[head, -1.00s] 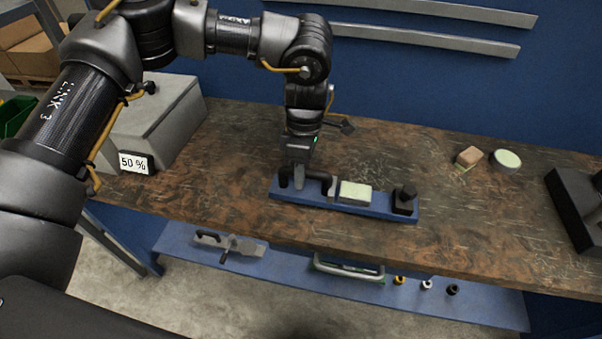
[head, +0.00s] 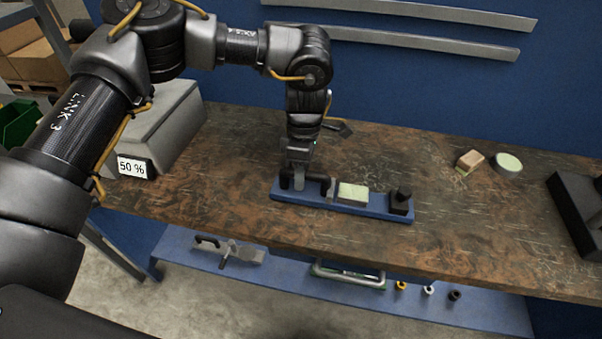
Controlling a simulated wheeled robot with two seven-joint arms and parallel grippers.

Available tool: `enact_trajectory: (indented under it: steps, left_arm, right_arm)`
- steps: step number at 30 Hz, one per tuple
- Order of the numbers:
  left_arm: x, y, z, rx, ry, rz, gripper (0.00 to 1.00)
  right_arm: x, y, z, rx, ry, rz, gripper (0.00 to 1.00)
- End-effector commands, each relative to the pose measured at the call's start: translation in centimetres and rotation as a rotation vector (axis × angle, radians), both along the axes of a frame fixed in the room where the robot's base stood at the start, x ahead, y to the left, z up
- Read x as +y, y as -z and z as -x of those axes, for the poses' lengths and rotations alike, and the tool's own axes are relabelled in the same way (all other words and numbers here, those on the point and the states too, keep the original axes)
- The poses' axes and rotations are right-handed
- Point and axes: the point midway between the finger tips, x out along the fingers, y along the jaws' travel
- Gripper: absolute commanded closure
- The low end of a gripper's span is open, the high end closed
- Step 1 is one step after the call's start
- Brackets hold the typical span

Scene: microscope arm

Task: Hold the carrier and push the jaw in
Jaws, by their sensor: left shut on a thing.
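The carrier (head: 375,211), a long narrow blue plate, lies flat on the workbench near its front edge. At its left end is a black handle (head: 323,184). A pale green block (head: 353,193) sits on the middle of the plate, with a small grey upright piece (head: 331,193) against its left side. A black block with a knob (head: 401,202), apparently the jaw, stands at the right end, with a gap to the green block. My left gripper (head: 299,182) points down and is shut on the handle; its fingers hide part of it. My right gripper is not in view.
The workbench (head: 480,220) is clear right of the carrier. A tan block (head: 470,159) and a round green-topped piece (head: 508,163) lie at the back right, a dark device (head: 578,212) at the right edge. A grey box (head: 160,125) with a "50 %" sign stands left.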

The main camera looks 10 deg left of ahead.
Motion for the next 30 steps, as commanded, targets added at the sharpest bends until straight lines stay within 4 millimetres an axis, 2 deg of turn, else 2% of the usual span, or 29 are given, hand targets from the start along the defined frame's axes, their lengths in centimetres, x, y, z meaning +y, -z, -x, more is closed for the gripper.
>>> enact_trajectory:
  steps: [9,16,30]
  left_arm:
    - [-0.1,0.0,-0.1,-0.002,0.001,0.004,1.0]
    - [-0.1,0.3,-0.1,-0.002,0.0,0.004,1.0]
    - [-0.1,0.6,-0.1,-0.003,0.0,0.004,1.0]
  right_arm:
    - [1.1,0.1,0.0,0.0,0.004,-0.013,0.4]
    - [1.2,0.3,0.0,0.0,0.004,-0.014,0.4]
    - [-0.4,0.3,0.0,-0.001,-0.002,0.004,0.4]
